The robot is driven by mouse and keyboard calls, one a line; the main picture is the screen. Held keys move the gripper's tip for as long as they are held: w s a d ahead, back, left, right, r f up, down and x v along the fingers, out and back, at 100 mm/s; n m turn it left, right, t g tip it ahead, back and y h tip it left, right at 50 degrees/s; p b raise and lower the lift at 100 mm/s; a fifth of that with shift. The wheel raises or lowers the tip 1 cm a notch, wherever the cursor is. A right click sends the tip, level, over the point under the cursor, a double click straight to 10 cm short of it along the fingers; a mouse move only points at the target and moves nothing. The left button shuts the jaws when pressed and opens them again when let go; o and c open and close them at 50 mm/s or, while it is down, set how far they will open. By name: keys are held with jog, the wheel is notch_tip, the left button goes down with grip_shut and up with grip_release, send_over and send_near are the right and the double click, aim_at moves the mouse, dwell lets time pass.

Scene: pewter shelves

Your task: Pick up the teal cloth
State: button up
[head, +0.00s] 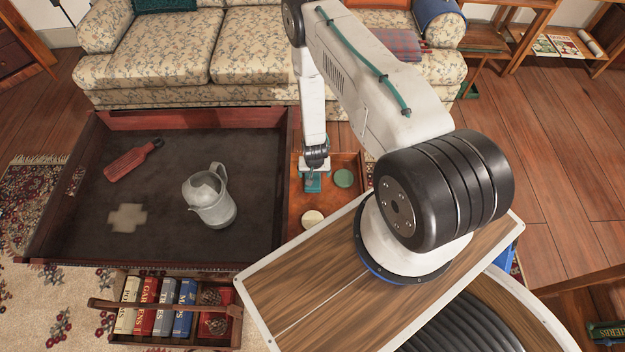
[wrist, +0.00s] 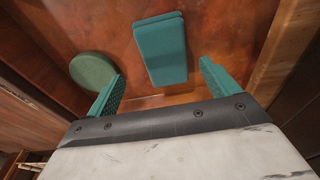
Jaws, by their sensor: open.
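The teal cloth (wrist: 162,50) is a folded rectangle lying on a reddish-brown wooden surface (wrist: 215,30). In the wrist view it lies ahead of my gripper (wrist: 160,88), roughly between the lines of its two teal fingers. The fingers are apart with nothing between their tips. In the head view my gripper (head: 314,172) points down over the small wooden tray, and a bit of the teal cloth (head: 312,184) shows right below it. My arm and gripper partly hide the cloth there.
A green disc (wrist: 93,71) lies left of the cloth; it also shows in the head view (head: 343,178). A pale round thing (head: 312,218) is nearer. A large dark tray (head: 110,255) with a grey pitcher (head: 211,196) and a red-handled item (head: 133,160) stands left. A sofa (head: 180,50) is behind.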

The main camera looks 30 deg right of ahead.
aim_at(313, 177)
jog(key=f, duration=0.2)
jog(key=w+f, duration=0.1)
jog(key=f, duration=0.2)
jog(key=shift+r, duration=0.1)
jog(key=c, duration=1.1)
jog(key=shift+o, duration=0.2)
notch_tip(313, 177, up, 10)
